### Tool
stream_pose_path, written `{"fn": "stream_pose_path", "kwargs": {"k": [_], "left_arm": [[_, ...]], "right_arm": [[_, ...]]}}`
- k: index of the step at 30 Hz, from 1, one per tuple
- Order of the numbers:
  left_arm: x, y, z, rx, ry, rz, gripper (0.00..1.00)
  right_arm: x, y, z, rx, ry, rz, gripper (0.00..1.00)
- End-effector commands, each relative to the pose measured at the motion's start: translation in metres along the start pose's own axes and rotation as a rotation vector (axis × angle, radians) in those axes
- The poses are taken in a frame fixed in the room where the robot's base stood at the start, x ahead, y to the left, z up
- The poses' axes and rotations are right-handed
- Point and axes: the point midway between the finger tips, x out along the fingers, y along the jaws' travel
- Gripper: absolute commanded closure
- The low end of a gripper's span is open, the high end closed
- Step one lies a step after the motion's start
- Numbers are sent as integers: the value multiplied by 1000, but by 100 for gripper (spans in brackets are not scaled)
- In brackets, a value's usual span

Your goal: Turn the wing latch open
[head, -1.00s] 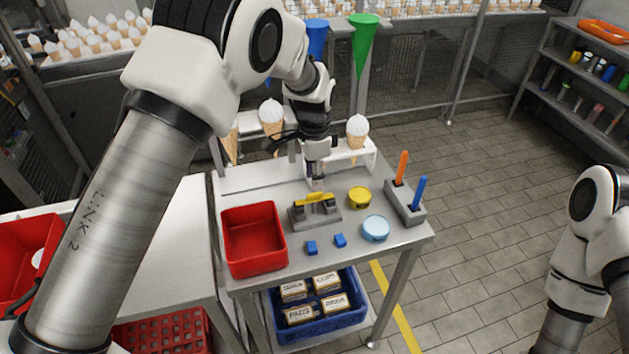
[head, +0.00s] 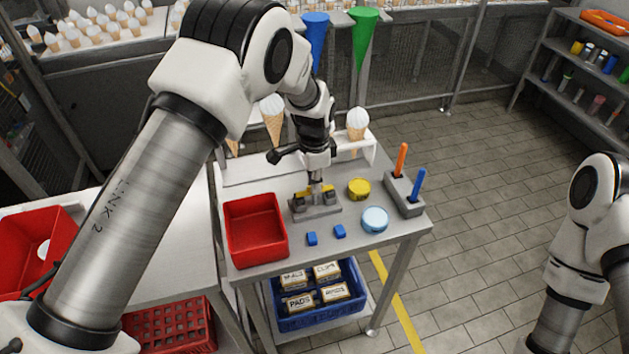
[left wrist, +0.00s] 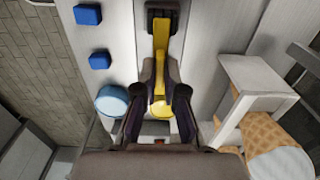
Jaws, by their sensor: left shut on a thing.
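The wing latch has a yellow wing (head: 302,190) on a grey base (head: 318,210) on the steel table. In the left wrist view the yellow wing (left wrist: 161,35) runs up the picture from between my fingers. My left gripper (head: 316,186) points down at the latch, and in the left wrist view its fingers (left wrist: 162,92) are shut on the wing. The gripper hides part of the wing in the head view. Of my right arm only links show at the right edge; its gripper is out of view.
A red bin (head: 238,262) stands left of the latch. Two small blue blocks (head: 340,231) lie in front. A yellow round tin (head: 359,189), a pale blue tin (head: 375,220) and a grey holder (head: 405,199) with orange and blue sticks stand right. Cones (head: 357,120) stand in a rack behind.

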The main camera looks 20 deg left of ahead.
Motion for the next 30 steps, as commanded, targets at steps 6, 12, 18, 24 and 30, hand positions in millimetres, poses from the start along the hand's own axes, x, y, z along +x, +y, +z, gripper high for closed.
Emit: {"fn": "stream_pose_path", "kwargs": {"k": [6,12,18,24,30], "left_arm": [[3,2,1,-53,-4,6,100],[4,2,1,-170,-5,6,100],[4,2,1,-340,-6,7,100],[4,2,1,-530,-8,6,100],[5,3,2,-720,-9,6,100]], "right_arm": [[0,0,0,0,0,0,60],[0,0,0,0,0,0,60],[-1,0,0,0,0,0,60],[-1,0,0,0,0,0,60],[0,0,0,0,0,0,60]]}}
